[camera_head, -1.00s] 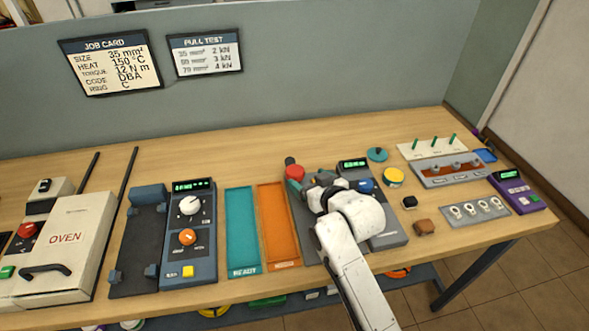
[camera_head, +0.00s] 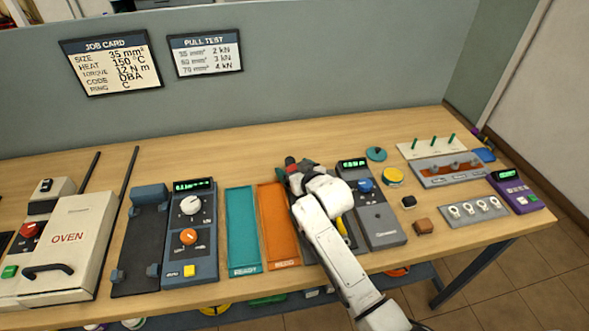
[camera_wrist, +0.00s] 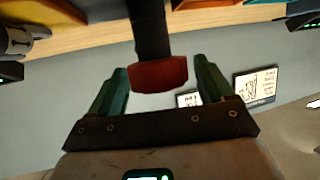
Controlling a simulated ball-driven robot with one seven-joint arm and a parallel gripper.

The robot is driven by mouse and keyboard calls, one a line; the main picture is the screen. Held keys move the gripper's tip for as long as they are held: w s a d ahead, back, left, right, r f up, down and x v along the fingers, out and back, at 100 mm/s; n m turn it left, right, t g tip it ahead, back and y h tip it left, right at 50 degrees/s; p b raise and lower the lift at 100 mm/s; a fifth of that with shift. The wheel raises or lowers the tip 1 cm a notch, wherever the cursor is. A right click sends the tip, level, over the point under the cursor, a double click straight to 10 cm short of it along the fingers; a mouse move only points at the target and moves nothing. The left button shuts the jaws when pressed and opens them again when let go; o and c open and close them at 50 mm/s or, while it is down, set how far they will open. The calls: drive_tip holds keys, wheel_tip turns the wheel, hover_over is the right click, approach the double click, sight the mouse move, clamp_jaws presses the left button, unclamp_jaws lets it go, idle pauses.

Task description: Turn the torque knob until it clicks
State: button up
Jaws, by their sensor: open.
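A grey unit (camera_head: 378,218) with a lit green display stands right of centre on the bench. A blue knob (camera_head: 365,185) sits on its upper part; I cannot read a torque label there. My gripper (camera_head: 291,170) is left of this knob, at a red-ended dark handle (camera_head: 290,161). In the wrist view my gripper (camera_wrist: 160,68) is open, its green fingers apart on either side of the red end (camera_wrist: 159,74). The red end is between the fingers; contact is not clear.
A teal tray (camera_head: 242,230) and an orange tray (camera_head: 278,225) lie left of my arm. Further left is a blue-grey unit (camera_head: 190,250) with white and orange knobs. The job card (camera_head: 110,62) reads torque 12 N m. Small parts and racks crowd the right side.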

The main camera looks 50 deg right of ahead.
drive_tip(key=shift+c, duration=0.2)
drive_tip(key=c, duration=1.4)
